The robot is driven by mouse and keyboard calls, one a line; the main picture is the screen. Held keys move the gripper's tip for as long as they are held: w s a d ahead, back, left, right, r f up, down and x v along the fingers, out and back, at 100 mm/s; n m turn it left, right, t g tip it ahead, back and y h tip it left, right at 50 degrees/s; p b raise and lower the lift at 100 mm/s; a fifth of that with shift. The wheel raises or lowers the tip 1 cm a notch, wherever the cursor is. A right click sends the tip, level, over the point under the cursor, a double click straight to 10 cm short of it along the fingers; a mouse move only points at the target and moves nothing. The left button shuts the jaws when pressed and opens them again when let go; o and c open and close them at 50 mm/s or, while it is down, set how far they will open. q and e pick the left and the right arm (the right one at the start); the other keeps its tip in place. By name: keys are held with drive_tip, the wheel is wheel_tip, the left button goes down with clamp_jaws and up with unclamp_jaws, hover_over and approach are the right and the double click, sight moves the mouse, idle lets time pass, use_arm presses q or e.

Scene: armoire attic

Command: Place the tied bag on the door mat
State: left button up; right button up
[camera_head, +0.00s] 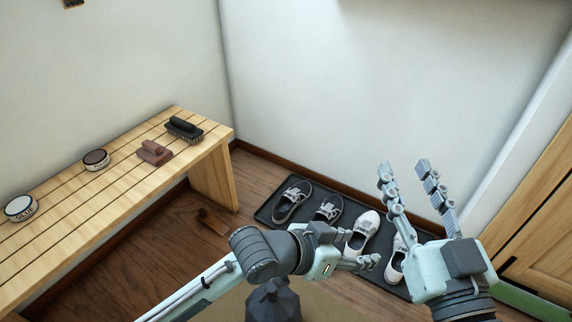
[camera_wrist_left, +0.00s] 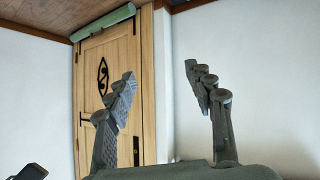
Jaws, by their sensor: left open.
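A dark grey lump with a narrow raised top, which looks like the tied bag (camera_head: 272,303), stands at the bottom centre of the head view, cut off by the frame edge. A flat tan surface, likely the door mat (camera_head: 345,308), lies behind and beside it; whether the bag rests on it I cannot tell. My left gripper (camera_head: 358,250) is open and empty, pointing right above the floor, beyond the bag. Its spread fingers also show in the left wrist view (camera_wrist_left: 165,95). My right gripper (camera_head: 404,168) is open and empty, fingers pointing away over the shoe tray.
A black tray (camera_head: 266,214) with dark shoes (camera_head: 291,201) and white shoes (camera_head: 363,231) lies along the back wall. A slatted bench (camera_head: 110,205) on the left holds two tins, a brown block and a brush (camera_head: 184,129). A wooden door (camera_head: 545,240) is at right.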

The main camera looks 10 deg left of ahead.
use_arm(q)
drive_tip(key=a+r+n+t+y, duration=0.1)
drive_tip(key=a+r+n+t, duration=0.1)
drive_tip(key=a+r+t, duration=0.4)
drive_tip(key=a+r+n+t+y, duration=0.1)
drive_tip(key=a+r+t, duration=0.4)
drive_tip(key=r, duration=0.9)
drive_tip(key=shift+s+a+n+t, duration=0.4)
drive_tip(key=shift+a+n, duration=0.2)
drive_tip(key=shift+a, duration=0.35)
drive_tip(key=shift+c, duration=0.4)
